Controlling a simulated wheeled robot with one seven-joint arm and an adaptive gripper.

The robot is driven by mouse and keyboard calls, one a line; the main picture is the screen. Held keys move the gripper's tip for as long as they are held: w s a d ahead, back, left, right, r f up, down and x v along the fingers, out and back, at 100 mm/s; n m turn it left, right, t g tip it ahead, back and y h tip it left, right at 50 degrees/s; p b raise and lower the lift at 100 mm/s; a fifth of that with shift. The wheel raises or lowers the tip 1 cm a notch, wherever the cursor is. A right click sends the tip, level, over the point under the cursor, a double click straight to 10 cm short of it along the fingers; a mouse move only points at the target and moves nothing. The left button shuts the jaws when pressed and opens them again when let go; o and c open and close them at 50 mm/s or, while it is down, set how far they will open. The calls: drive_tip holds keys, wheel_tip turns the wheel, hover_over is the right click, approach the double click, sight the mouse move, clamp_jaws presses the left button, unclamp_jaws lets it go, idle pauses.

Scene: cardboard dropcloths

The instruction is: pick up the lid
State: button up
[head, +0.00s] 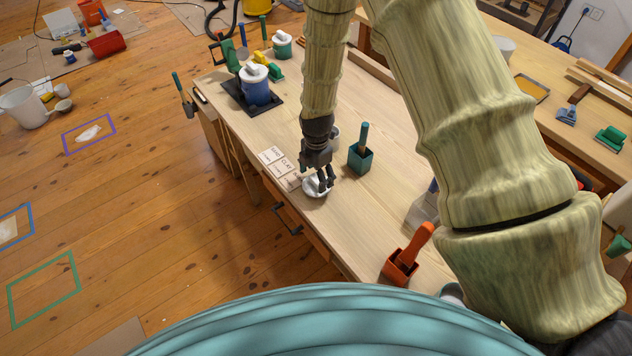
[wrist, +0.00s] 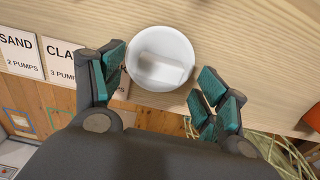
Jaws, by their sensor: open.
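The lid (wrist: 159,83) is a round white disc with a raised bar-like grip across its middle. It lies on the wooden workbench (head: 350,210) near the front edge. It also shows in the head view (head: 316,190), partly hidden by my gripper. My gripper (wrist: 165,92) is open above the lid, its teal-padded fingers on either side of it in the wrist view. In the head view my gripper (head: 325,186) points down at the lid. I cannot tell how much height lies between the fingertips and the lid.
Printed cards (head: 279,166) lie left of the lid. A teal box with a handled tool (head: 361,158) stands to its right, and an orange container (head: 402,266) stands nearer. A blue-and-white canister (head: 256,86) stands on a dark tray at the far left. Bare bench lies between them.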

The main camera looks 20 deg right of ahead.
drive_tip(key=shift+f+p, duration=0.3)
drive_tip(key=shift+f, duration=0.95)
drive_tip(key=c, duration=0.9)
